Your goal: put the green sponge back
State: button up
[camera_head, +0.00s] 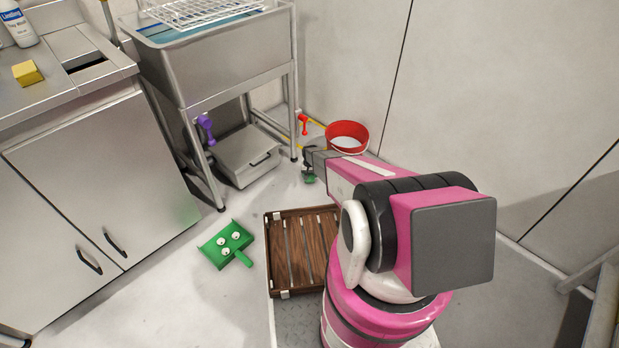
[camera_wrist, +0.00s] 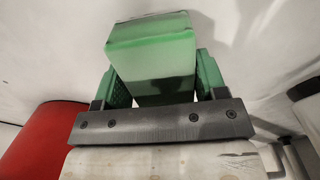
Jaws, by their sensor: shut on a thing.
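My gripper (camera_wrist: 155,92) is shut on the green sponge (camera_wrist: 152,50), which shows as a green block between the two green finger pads in the wrist view. In the head view my gripper (camera_head: 309,172) is at the end of my pink arm, low and just left of the red bucket. The red bucket (camera_head: 347,133) stands on the floor near the back wall. It also shows in the wrist view at the left (camera_wrist: 40,140).
A steel sink stand (camera_head: 225,80) with a white rack is at the back left. A metal box (camera_head: 245,158) sits under it. A steel counter (camera_head: 60,75) at left holds a yellow sponge (camera_head: 28,73) and a bottle. A green dustpan (camera_head: 226,244) with several white round things lies on open floor.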

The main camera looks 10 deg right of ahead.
jog(key=shift+f, duration=0.75)
jog(key=shift+f, duration=0.15)
jog(key=o, duration=0.9)
jog(key=shift+c, duration=0.2)
